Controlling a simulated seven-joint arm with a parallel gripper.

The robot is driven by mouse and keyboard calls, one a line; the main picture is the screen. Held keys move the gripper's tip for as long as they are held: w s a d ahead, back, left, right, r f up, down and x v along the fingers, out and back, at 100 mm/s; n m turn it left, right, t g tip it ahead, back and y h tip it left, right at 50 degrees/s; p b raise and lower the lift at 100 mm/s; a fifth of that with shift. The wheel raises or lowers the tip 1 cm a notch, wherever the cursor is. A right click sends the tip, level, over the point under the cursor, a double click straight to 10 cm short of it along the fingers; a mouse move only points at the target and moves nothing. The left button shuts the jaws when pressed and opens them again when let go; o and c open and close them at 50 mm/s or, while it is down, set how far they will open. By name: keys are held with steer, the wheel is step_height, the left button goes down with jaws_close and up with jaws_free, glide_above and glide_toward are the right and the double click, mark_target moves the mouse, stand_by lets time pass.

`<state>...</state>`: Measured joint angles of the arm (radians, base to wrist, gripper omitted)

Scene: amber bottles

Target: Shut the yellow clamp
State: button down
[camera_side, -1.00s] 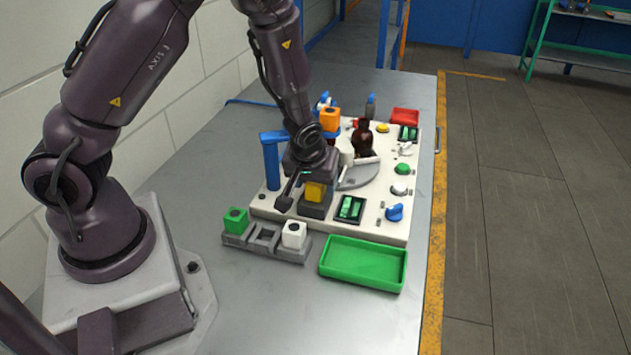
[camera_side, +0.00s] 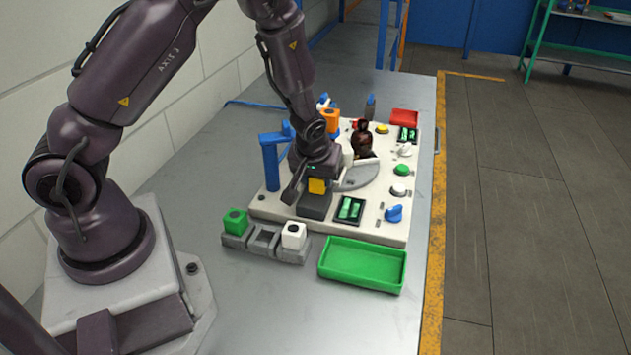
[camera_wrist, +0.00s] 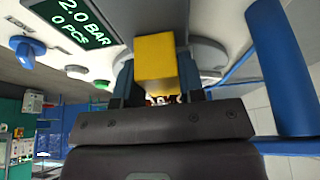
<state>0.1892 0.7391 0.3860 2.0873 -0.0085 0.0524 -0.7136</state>
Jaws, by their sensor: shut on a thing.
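The yellow clamp part (camera_side: 317,186) is a yellow block above a dark grey base (camera_side: 315,206) on the front left of the white panel. In the wrist view the yellow block (camera_wrist: 156,58) stands between my two dark fingers. My gripper (camera_side: 312,178) is shut on it from the left and above, with the fingers at its sides. The gripper covers part of the clamp, so its hinge and full shape are hidden in the side view.
A blue post with an arm (camera_side: 270,165) stands close left of my gripper. A lit display (camera_side: 350,209), a blue knob (camera_side: 394,213) and a green tray (camera_side: 362,264) are nearby.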

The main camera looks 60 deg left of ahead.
steer(key=shift+w+a, duration=0.25)
steer(key=shift+r, duration=0.1)
steer(key=c, duration=0.7)
jaws_free()
steer(key=shift+v, duration=6.4)
